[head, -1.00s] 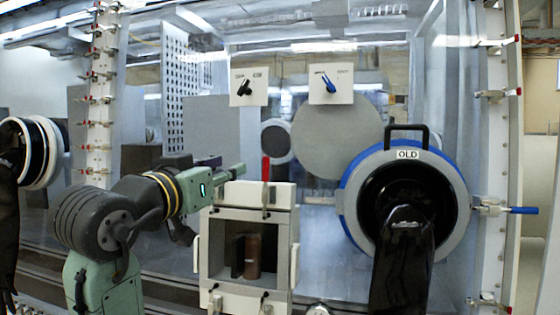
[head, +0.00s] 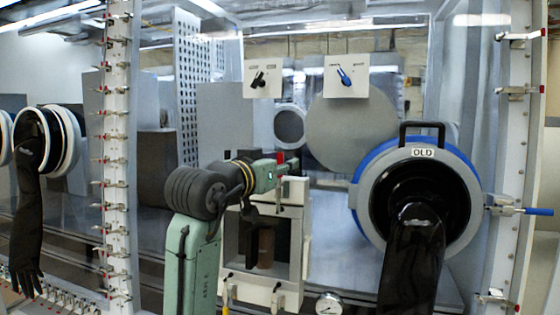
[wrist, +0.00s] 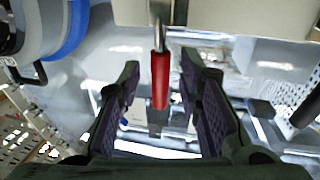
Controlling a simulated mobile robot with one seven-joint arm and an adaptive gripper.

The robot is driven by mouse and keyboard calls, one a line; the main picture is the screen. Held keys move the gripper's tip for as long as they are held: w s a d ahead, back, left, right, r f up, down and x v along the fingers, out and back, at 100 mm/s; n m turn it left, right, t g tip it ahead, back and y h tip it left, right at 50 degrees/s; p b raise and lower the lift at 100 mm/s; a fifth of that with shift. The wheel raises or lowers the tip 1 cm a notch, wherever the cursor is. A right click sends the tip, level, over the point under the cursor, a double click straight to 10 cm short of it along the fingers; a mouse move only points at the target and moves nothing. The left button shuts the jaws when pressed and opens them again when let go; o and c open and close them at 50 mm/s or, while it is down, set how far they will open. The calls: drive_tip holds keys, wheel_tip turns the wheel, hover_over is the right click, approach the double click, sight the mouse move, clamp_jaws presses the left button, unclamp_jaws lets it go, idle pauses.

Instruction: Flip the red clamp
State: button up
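The red clamp handle (wrist: 160,80) stands in the wrist view between the two dark fingers of my gripper (wrist: 159,72). The fingers are open, with a visible gap on each side of the handle. The handle joins a metal shank on a pale block at the top of that view. In the head view a little of the red clamp (head: 280,157) shows above the white box (head: 281,293), by the end of my gripper (head: 288,164). My wrist and gripper hide much of the clamp there.
The white box has an open front with a brown cylinder (head: 266,247) inside. A blue-rimmed glove port (head: 362,190) marked OLD, with a black glove hanging out, stands close on the right. A gauge (head: 329,304) is low in front. Clamped posts flank the panel.

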drive_tip(key=shift+c, duration=0.4)
clamp_jaws()
idle(0.5)
